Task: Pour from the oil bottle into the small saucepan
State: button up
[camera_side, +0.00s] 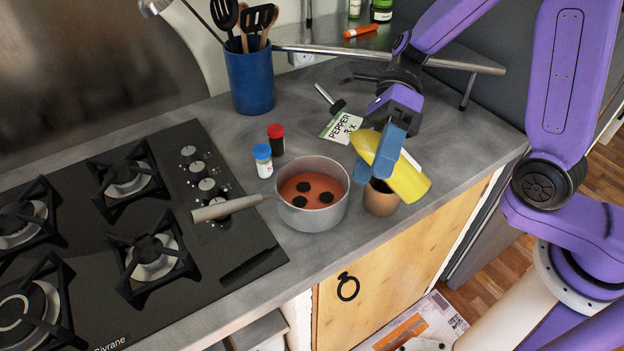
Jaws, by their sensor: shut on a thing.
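The small saucepan (331,216) stands on the grey counter, right of the hob. It holds a reddish-orange content with several dark round pieces, and its handle points left toward the hob. My gripper (385,160) has blue fingers shut around a yellow bottle (409,181), which I take as the oil bottle. The bottle is held tilted, right of the saucepan, with its narrower end up and left and its wide end down and right. The fingers hide part of it. No stream of oil is visible.
A brown cup (380,203) stands right of the saucepan, under the bottle. A blue-capped jar (263,162) and a red-capped jar (276,141) stand behind the saucepan. A pepper card (340,127) lies farther back, and a blue utensil crock (250,82) stands at the wall.

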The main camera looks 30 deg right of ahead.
jog(key=shift+s+d+r+m+g, duration=0.15)
jog(key=shift+s+r+m+g, duration=0.25)
jog(key=shift+r, duration=0.35)
dwell(1.2)
jog(key=shift+s+d+f+m+g+h, duration=0.15)
jog(key=shift+s+f+m+g+h, duration=0.2)
jog(key=shift+f+m+g, duration=0.2)
dwell(2.0)
jog(key=shift+s+d+r+m+g+p, duration=0.2)
jog(key=shift+r+m+g+p, duration=0.15)
jog(key=shift+m+g, duration=0.3)
dwell(2.8)
